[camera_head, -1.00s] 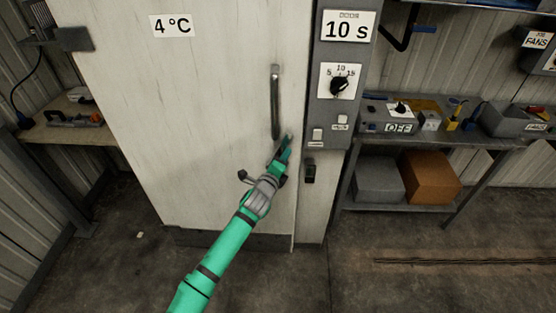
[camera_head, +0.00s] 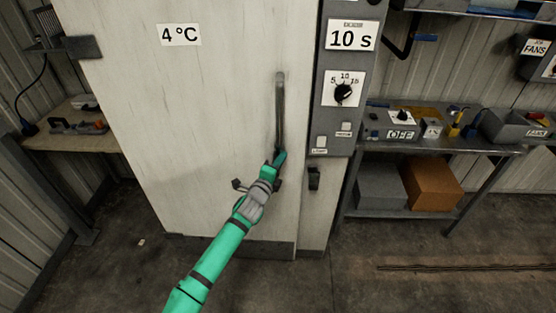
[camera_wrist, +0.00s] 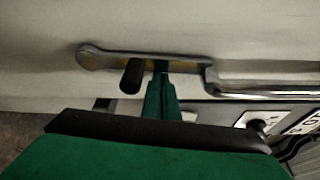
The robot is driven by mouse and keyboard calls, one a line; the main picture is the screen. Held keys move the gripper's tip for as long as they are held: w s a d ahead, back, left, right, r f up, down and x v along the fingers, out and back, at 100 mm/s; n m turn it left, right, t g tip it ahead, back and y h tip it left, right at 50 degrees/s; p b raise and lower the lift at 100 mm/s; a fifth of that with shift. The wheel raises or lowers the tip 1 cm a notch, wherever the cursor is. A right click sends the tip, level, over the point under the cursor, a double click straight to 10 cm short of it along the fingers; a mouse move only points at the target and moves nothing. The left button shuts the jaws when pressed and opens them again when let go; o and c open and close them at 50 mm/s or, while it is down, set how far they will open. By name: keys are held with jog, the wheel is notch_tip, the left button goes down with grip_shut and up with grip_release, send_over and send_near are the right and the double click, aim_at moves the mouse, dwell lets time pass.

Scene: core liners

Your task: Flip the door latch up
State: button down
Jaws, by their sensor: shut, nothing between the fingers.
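The pale door (camera_head: 200,110) is closed or nearly so, with a vertical metal handle (camera_head: 280,110) near its right edge. The handle also shows in the wrist view (camera_wrist: 265,93). In the wrist view a grey bar with a rounded end (camera_wrist: 90,57), which looks like the latch, lies along the door beside the handle. A dark stubby peg (camera_wrist: 131,76) stands out there. My gripper (camera_head: 280,156) is at the handle's lower end; in the wrist view its green fingers (camera_wrist: 161,80) are shut and empty, just right of the peg. Contact is unclear.
A grey control panel (camera_head: 340,120) stands right of the door, with a dark bracket (camera_head: 314,178) below it. A workbench (camera_head: 475,147) with boxes on its shelf is further right. A small wooden table (camera_head: 70,143) is at left.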

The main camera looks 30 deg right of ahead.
jog(key=shift+w+a, duration=0.25)
jog(key=shift+a, duration=0.05)
jog(key=d, duration=0.1)
jog(key=s+d, duration=0.2)
jog(key=d, duration=0.1)
jog(key=shift+s+f, duration=0.2)
jog(key=shift+s, duration=0.05)
jog(key=v, duration=1)
jog(key=shift+s, duration=0.1)
